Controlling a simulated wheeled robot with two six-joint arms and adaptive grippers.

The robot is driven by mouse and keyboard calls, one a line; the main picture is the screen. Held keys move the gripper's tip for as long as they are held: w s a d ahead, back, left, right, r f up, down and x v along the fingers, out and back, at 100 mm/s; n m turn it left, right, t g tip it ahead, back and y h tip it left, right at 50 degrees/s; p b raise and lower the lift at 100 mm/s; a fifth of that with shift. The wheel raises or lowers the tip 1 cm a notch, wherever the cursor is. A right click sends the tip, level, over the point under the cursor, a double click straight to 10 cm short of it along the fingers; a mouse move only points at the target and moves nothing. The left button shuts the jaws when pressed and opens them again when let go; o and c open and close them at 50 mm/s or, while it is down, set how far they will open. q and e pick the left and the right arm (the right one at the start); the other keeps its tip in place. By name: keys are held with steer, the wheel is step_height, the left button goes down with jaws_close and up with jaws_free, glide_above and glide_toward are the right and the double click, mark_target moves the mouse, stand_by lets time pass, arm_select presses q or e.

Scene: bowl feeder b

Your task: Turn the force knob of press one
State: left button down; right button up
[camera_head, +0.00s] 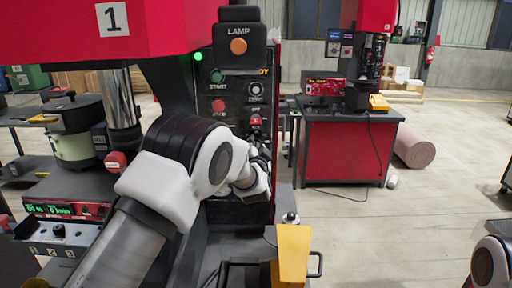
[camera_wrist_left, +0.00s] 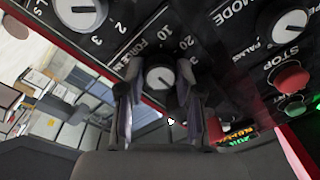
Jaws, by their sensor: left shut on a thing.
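The force knob (camera_wrist_left: 160,77) is a round, light-grey dial with a dark pointer line, on a black panel marked FORCE with 10, 20 and 30 around it. My left gripper (camera_wrist_left: 158,90) has one finger on each side of the knob and is shut on it. In the head view my left gripper (camera_head: 262,172) is at the front panel of press one (camera_head: 145,25), below the red and white buttons. There my wrist hides the force knob. My right gripper is out of view; only part of my right arm shows at the lower right.
Close to the force knob are other dials, among them a MODE dial (camera_wrist_left: 289,24), and a red stop button (camera_wrist_left: 291,79).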

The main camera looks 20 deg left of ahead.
arm_select(q)
steer(key=shift+r, duration=0.1)
stand_by(0.3)
steer(key=c, duration=0.8)
jaws_free()
steer(key=shift+o, duration=0.2)
steer(key=v, duration=1.1)
steer(key=shift+s, duration=0.45)
